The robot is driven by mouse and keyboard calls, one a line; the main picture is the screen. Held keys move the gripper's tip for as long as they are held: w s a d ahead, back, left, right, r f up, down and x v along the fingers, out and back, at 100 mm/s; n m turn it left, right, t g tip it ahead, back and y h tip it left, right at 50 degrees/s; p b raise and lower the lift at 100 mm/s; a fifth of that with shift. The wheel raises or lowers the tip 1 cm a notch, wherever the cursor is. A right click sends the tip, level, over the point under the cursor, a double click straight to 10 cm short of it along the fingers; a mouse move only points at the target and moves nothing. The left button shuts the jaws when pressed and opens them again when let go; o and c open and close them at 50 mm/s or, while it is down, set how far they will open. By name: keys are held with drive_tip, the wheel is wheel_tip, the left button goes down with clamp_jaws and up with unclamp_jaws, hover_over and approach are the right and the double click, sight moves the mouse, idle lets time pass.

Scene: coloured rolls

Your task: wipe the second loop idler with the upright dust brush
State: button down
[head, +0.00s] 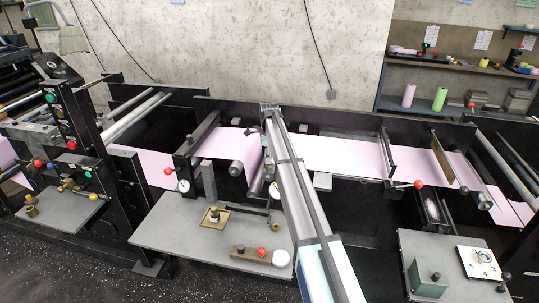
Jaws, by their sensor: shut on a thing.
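My arm runs up from the bottom edge across the middle of the head view, and its far end bends down over the pink web. My gripper is hidden behind the arm links, and whatever is between its jaws does not show. The upright dust brush cannot be made out. A pink web (345,157) runs through the black machine. A grey roller (236,168) hangs under it left of my arm, and another roller (256,181) shows partly beside the arm. I cannot tell which is the second loop idler.
A grey table (165,238) in front holds a brass-coloured base (214,216) and a brown block (246,252) beside a white ball (281,258). A right-hand table (420,250) holds a green block (428,281). Red-knobbed levers (418,184) stick out near the web.

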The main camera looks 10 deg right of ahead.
wheel_tip(320, 180, up, 2)
drive_tip(key=shift+s+a+r+p, duration=0.1)
drive_tip(key=shift+s+p, duration=0.05)
drive_tip(key=shift+p, duration=0.2)
drive_tip(key=shift+r+p, duration=1.2)
drive_tip(key=shift+r, duration=1.75)
